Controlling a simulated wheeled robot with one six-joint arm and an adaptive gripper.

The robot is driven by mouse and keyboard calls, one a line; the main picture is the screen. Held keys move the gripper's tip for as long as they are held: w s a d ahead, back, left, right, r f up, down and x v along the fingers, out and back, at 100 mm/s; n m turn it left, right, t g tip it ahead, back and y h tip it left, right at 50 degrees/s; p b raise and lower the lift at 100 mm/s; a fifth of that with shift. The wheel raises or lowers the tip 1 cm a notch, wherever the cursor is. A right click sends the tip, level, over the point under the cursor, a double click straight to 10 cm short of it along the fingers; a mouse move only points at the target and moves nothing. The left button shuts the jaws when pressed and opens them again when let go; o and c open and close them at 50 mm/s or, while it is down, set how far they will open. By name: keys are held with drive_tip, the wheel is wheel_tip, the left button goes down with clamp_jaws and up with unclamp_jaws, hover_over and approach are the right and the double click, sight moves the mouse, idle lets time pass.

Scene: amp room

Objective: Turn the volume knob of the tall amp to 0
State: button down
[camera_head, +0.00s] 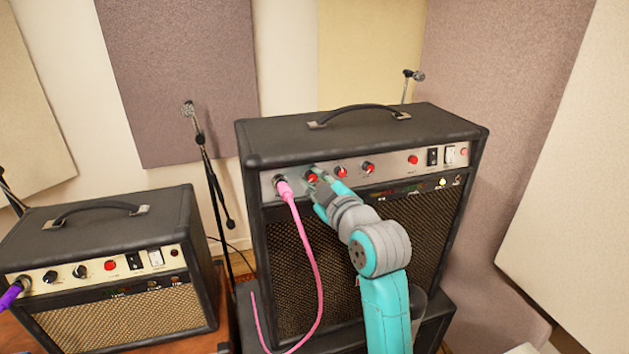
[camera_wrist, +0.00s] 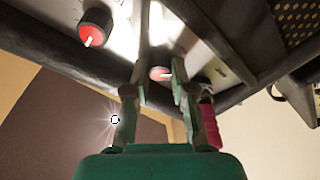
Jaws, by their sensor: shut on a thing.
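The tall amp (camera_head: 350,128) stands in the middle of the head view, a black cabinet with a pale control panel along its upper front. A row of red-faced knobs runs along the panel. My gripper (camera_head: 316,183) is at the leftmost knob (camera_head: 312,177), just right of the pink cable's plug. In the wrist view my gripper (camera_wrist: 161,77) has its two fingers on either side of this red-faced knob (camera_wrist: 160,73), shut on it. The fingers partly hide the knob, and its label cannot be read.
A pink cable (camera_head: 314,262) hangs from the jack beside the gripped knob; its plug (camera_wrist: 208,112) is close to one finger in the wrist view. A neighbouring knob (camera_wrist: 95,27) is near the other finger. A smaller amp (camera_head: 110,265) and a microphone stand (camera_head: 210,165) are at left.

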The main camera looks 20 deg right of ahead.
drive_tip(key=shift+n, duration=0.3)
drive_tip(key=c, duration=1)
unclamp_jaws()
drive_tip(key=s, duration=0.5)
drive_tip(key=s+d, duration=0.1)
drive_tip(key=s, duration=0.2)
drive_tip(key=shift+d, duration=0.1)
drive_tip(key=shift+f, duration=0.1)
